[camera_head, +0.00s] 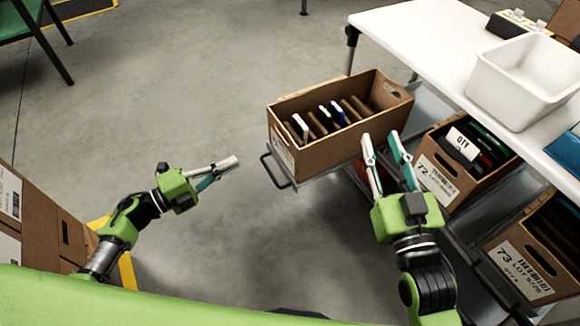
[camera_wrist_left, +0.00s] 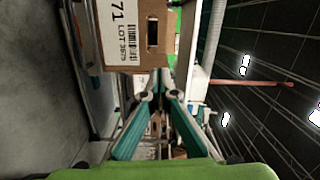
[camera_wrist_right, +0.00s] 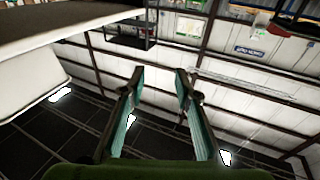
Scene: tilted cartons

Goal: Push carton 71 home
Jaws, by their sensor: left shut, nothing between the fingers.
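Carton 71 (camera_head: 330,150) is a brown open-topped box with several upright flat items inside, on a pulled-out shelf with a dark handle (camera_head: 273,172). It juts out past carton 72 and the table. Its label with 71 shows in the left wrist view (camera_wrist_left: 118,30). My left gripper (camera_head: 237,161) is shut and empty, to the left of the carton and apart from it. It also shows in the left wrist view (camera_wrist_left: 160,78), pointing at the carton's front. My right gripper (camera_head: 381,136) is open and empty, in front of the carton's right part in the head view.
Carton 72 (camera_head: 437,178) and carton 73 (camera_head: 520,272) sit in the rack under the white table (camera_head: 425,42). A white bin (camera_head: 525,82) stands on the table. Brown boxes (camera_head: 45,235) stand at the lower left. The floor left of carton 71 is clear.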

